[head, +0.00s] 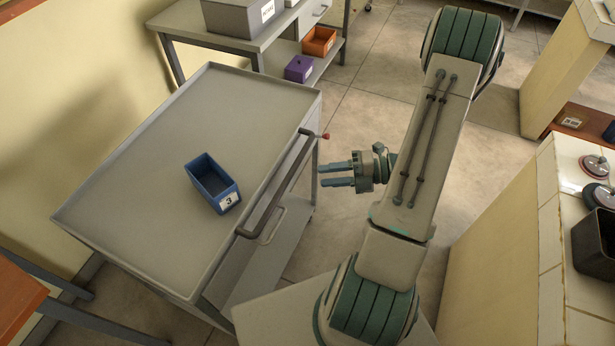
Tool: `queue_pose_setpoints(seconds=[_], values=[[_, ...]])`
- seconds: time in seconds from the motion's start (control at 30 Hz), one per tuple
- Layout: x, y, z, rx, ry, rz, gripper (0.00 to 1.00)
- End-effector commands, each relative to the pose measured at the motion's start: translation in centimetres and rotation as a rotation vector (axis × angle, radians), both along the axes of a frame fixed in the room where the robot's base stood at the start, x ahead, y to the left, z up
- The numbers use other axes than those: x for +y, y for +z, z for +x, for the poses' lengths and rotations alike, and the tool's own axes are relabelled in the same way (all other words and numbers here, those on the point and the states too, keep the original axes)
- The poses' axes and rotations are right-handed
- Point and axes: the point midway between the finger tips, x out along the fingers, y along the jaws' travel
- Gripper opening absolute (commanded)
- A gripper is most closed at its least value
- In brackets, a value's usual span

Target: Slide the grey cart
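A blue bin (204,176) marked 3 sits on the cart top. A grey table (225,40) with bins stands behind the cart. A yellow wall (60,120) borders the left. A tiled counter (540,230) stands at the right. Open floor (365,115) lies behind my arm.

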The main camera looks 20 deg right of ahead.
Motion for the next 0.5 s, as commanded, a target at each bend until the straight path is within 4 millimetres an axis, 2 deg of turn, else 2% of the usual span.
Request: queue_pose_setpoints(seconds=[0.1,0.2,0.5], values=[[-1.7,0.3,-0.6,-0.002,-0.003,-0.002,0.38],[-2.4,0.5,-0.9,-0.001,0.000,-0.002,0.38],[-2.8,0.6,-1.1,-0.001,0.000,0.000,0.38]])
